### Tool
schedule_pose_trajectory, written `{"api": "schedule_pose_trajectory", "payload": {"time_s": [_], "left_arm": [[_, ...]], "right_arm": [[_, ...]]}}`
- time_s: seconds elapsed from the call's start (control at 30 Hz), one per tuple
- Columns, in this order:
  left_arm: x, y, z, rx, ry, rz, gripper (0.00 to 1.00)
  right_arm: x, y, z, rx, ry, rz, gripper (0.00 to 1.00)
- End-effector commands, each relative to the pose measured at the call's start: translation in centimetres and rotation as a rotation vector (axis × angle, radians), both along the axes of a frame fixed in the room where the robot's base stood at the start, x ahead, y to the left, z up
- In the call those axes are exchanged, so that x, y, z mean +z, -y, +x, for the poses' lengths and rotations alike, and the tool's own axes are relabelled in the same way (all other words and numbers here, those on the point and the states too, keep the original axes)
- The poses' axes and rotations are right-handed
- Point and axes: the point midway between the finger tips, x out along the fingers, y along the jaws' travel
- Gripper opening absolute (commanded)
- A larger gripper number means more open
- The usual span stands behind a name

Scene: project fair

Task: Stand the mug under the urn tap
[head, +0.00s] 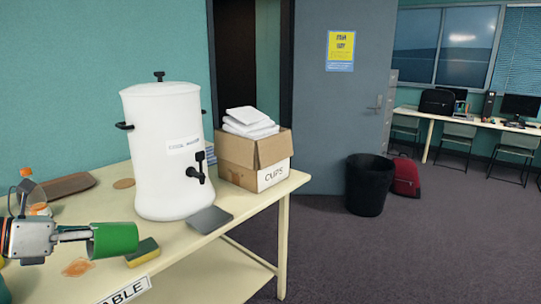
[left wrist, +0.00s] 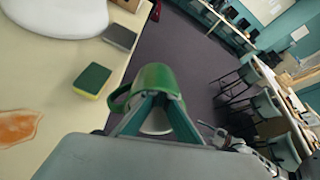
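My left gripper (head: 88,238) is shut on a green mug (head: 113,240), holding it at the front of the table, left of and in front of the urn. The mug also shows in the left wrist view (left wrist: 158,78), its handle to the left. The white urn (head: 163,125) stands on the table; its black tap (head: 197,170) faces front right. A flat dark grey plate (head: 209,219) lies below and in front of the tap, with nothing on it. Grey and black parts at the right of the left wrist view may be my right gripper (left wrist: 230,141); its fingers are unclear.
A yellow-green sponge (head: 142,252) lies beside the mug, and an orange stain (head: 78,267) marks the table (head: 185,240). A cardboard cups box (head: 255,165) stands right of the urn. A bottle (head: 38,195) and a brown tray (head: 65,186) are at left.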

Motion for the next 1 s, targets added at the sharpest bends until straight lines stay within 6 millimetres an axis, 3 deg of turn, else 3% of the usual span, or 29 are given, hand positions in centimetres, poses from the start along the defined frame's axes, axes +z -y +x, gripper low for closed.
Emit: {"api": "schedule_pose_trajectory", "payload": {"time_s": [0.2, 0.5, 0.73, 1.0], "left_arm": [[-3.8, 3.7, -2.4, -0.089, 0.013, -0.007, 0.00], [-8.1, 7.0, -5.5, -0.141, 0.026, -0.011, 0.00], [-10.7, 8.4, -7.4, -0.136, 0.018, -0.018, 0.00], [-12.0, 8.8, -8.3, -0.127, 0.007, -0.018, 0.00]], "right_arm": [[0.0, 0.0, -0.1, 0.000, -0.001, 0.001, 0.40], [-0.1, 0.0, -0.2, 0.000, -0.003, 0.000, 0.40], [-0.2, 0.0, -0.3, 0.001, -0.005, -0.001, 0.40], [-0.2, 0.0, -0.3, 0.002, -0.006, -0.002, 0.40]]}}
